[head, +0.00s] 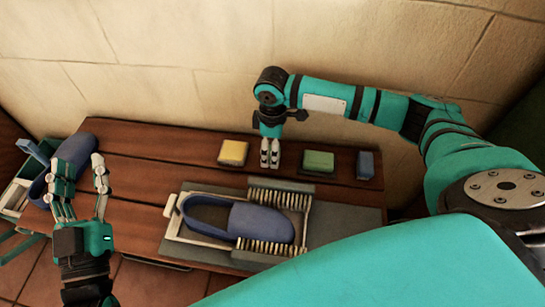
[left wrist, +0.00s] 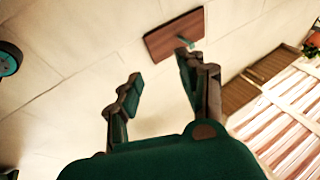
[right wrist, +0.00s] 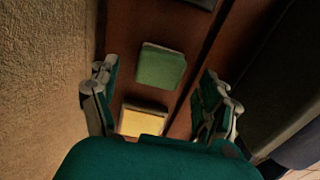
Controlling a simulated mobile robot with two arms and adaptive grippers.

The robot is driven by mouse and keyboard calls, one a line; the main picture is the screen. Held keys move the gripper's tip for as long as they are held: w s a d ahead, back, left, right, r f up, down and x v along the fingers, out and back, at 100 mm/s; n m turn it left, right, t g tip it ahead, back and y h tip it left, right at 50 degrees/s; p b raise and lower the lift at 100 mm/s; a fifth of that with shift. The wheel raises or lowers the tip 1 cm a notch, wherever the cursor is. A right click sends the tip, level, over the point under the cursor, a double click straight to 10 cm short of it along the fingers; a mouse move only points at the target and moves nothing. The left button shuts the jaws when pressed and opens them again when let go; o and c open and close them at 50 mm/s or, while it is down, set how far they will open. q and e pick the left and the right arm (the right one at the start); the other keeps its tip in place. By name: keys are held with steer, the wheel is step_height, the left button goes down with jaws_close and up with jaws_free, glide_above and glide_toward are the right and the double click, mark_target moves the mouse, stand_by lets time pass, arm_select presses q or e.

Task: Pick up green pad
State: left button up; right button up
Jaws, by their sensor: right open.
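The green pad (head: 318,161) lies on the wooden bench, between a yellow pad (head: 233,152) and a blue-grey pad (head: 365,164). My right gripper (head: 269,161) points down between the yellow and green pads, left of the green one. In the right wrist view its fingers (right wrist: 157,80) are apart and empty. There the green pad (right wrist: 161,67) shows between and slightly beyond the fingertips, and the yellow pad (right wrist: 143,119) is nearer, partly hidden by the gripper body. My left gripper (head: 82,172) is open and empty at the bench's left end, in front of a blue slipper.
A blue slipper (head: 238,219) sits in a tray with brushes (head: 281,193) at the bench's middle front. Another blue slipper (head: 75,148) lies at the left end. The wall (head: 180,60) rises close behind the pads. A green crate (head: 14,197) stands at far left.

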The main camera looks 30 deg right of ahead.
step_height(320, 180, down, 2)
steer(key=shift+f+b, duration=0.25)
steer(key=shift+b, duration=0.15)
arm_select(q)
steer(key=r+t, duration=0.1)
steer(key=s+r+t, duration=0.1)
steer(key=r, duration=0.1)
steer(key=s+r+t+h, duration=0.1)
steer(key=shift+s+r, duration=0.15)
steer(key=shift+r, duration=0.15)
arm_select(e)
steer(key=c, duration=1.3)
